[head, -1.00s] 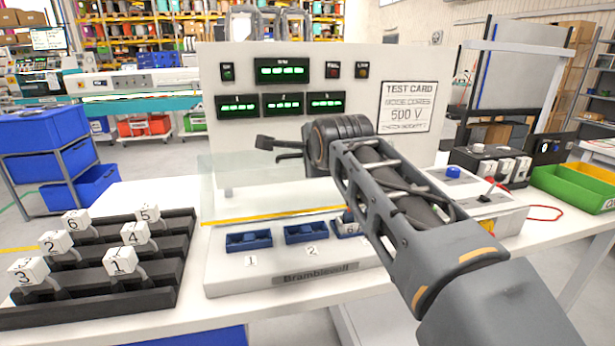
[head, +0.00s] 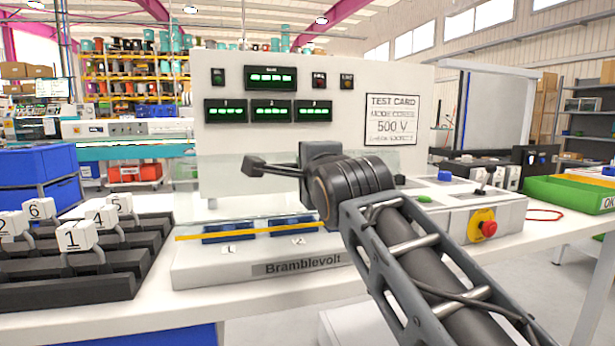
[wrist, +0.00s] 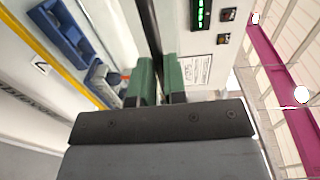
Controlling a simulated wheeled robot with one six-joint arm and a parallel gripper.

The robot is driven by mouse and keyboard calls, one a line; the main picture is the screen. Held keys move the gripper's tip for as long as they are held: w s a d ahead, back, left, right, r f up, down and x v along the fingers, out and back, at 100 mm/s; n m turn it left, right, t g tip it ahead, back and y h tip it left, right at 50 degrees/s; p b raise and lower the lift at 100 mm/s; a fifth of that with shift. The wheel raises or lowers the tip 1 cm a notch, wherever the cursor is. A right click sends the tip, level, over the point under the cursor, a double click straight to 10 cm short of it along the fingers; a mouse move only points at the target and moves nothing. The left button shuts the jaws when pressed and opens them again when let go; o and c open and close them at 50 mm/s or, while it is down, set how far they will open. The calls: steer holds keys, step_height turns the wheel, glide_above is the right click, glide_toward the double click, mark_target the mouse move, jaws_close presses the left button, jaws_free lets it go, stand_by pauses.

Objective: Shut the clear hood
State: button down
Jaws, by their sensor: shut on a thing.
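The clear hood (head: 262,231) is a see-through panel with a yellow front edge, on the white Bramblevolt tester (head: 225,272). In the head view its yellow edge lies across the front of the blue sockets, low over the base; I cannot tell whether it touches. The yellow edge also shows in the wrist view (wrist: 50,50). My gripper (wrist: 160,78) has green fingers closed on a dark bar (wrist: 149,32), which seems to be the hood's handle. In the head view my own arm hides the fingertips and the right part of the hood.
A black rack (head: 70,285) with numbered white plugs stands left of the tester. An upright panel (head: 225,130) with green displays and a test card rises behind the hood. A red stop button (head: 489,229) and a green tray (head: 570,195) are on the right.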

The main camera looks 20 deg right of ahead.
stand_by(0.4)
steer(key=c, duration=1.2)
jaws_free()
steer(key=shift+o, duration=0.2)
